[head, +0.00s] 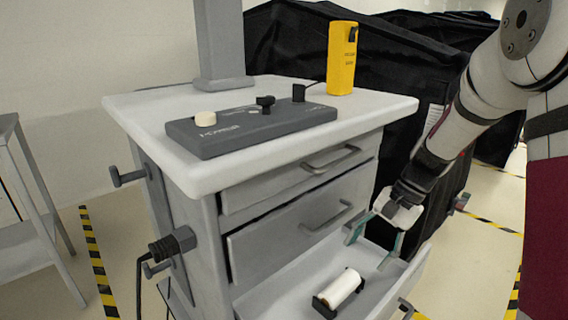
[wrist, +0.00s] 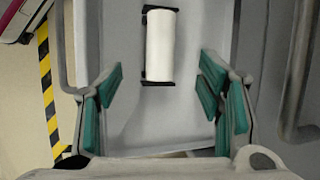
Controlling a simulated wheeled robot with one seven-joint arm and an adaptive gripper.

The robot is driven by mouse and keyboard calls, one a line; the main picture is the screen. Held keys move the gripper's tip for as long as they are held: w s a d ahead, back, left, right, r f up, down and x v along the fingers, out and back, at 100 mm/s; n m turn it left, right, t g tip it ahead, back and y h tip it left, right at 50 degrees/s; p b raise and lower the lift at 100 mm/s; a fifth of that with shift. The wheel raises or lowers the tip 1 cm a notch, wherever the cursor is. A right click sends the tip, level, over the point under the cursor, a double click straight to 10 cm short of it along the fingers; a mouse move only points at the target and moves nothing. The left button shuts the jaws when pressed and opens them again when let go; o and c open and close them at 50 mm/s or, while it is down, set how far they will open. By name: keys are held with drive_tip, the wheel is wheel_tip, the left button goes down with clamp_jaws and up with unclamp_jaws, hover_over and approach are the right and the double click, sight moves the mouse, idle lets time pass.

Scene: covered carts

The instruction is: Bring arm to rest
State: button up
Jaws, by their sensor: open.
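My gripper (head: 375,236) is open and empty, with its teal-padded fingers spread apart over the right part of the open bottom drawer (head: 283,284) of the grey cabinet. It also shows in the wrist view (wrist: 163,100), with a finger at each side and nothing between the pads. My arm comes in from the upper right. A white roll (head: 344,288) on a black holder lies in the open drawer, left of and below my gripper in the head view. In the wrist view the white roll (wrist: 160,47) lies beyond the fingertips, upright in the picture.
The cabinet top (head: 370,108) carries a grey control box (head: 250,128) and a yellow device (head: 341,60). Two drawers above the open one stand slightly out. A dark plug (head: 172,243) sticks out of the cabinet's left side. Black-covered carts (head: 285,45) stand behind.

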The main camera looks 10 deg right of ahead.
drive_tip(key=s+a+r+n+h, duration=0.1)
drive_tip(key=s+a+r+n, duration=0.2)
drive_tip(key=s+r, duration=0.35)
drive_tip(key=s+a+r+n+h, duration=0.1)
drive_tip(key=s+a+r+n, duration=0.15)
drive_tip(key=s+r, duration=0.4)
drive_tip(key=s+n+h, duration=0.3)
drive_tip(key=s+n, duration=0.1)
drive_tip(key=s, duration=1.6)
wheel_tip(320, 180, up, 36)
drive_tip(key=t+p, duration=0.4)
drive_tip(key=p, duration=3.1)
drive_tip(key=shift+w+d+r+t, duration=0.25)
drive_tip(key=shift+w+d+t, duration=0.15)
drive_tip(key=shift+w, duration=0.05)
drive_tip(key=shift+n, duration=0.25)
